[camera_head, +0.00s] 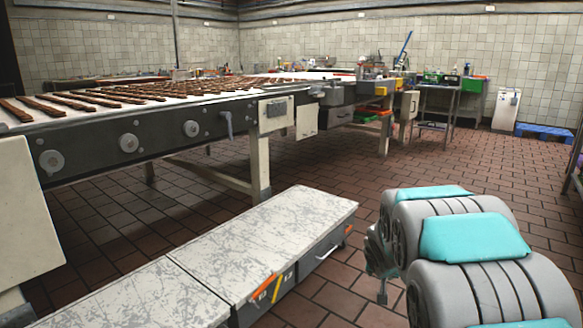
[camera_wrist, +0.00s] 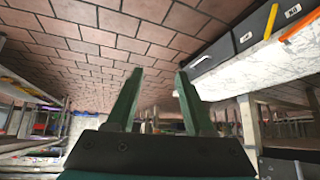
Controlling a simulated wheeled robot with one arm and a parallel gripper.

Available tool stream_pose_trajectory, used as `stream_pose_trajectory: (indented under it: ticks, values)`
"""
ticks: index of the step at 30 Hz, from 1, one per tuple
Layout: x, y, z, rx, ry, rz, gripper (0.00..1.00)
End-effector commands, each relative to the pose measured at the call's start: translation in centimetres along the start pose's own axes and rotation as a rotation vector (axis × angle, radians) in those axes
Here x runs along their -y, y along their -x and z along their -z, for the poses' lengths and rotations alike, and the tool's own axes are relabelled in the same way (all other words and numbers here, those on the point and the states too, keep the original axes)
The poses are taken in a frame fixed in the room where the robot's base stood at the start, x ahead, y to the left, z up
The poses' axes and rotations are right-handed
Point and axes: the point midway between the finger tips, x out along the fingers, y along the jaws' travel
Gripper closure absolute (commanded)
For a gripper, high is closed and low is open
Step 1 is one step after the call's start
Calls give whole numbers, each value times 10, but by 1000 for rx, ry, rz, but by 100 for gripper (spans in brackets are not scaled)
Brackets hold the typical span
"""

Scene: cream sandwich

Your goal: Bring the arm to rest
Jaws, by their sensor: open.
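My gripper (camera_wrist: 157,100) shows in the wrist view with its two green fingers apart and nothing between them. The wrist view looks upside down, with the tiled floor (camera_wrist: 110,40) filling its top and middle. In the head view my grey arm with teal pads fills the lower right, and it stands over the floor to the right of a low bench (camera_head: 278,232). The gripper fingers are not clearly visible in the head view. The gripper touches nothing that I can see.
A long conveyor table (camera_head: 140,135) with rows of brown bars runs along the left and back. A metal side table (camera_head: 440,88) and a blue pallet (camera_head: 543,131) stand at the back right.

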Motion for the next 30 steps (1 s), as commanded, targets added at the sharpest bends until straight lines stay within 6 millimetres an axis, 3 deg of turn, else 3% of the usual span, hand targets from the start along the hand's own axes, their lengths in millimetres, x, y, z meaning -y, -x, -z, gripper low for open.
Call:
stream_pose_trajectory:
  ticks: [1,8,21,25,30]
  values:
    - [-8,21,-8,25,9,-22,48]
    - [-40,101,-72,208,68,-99,48]
    - [-66,260,-236,619,234,-46,48]
    - [-68,300,-281,727,291,5,48]
    - [-69,331,-317,814,341,54,48]
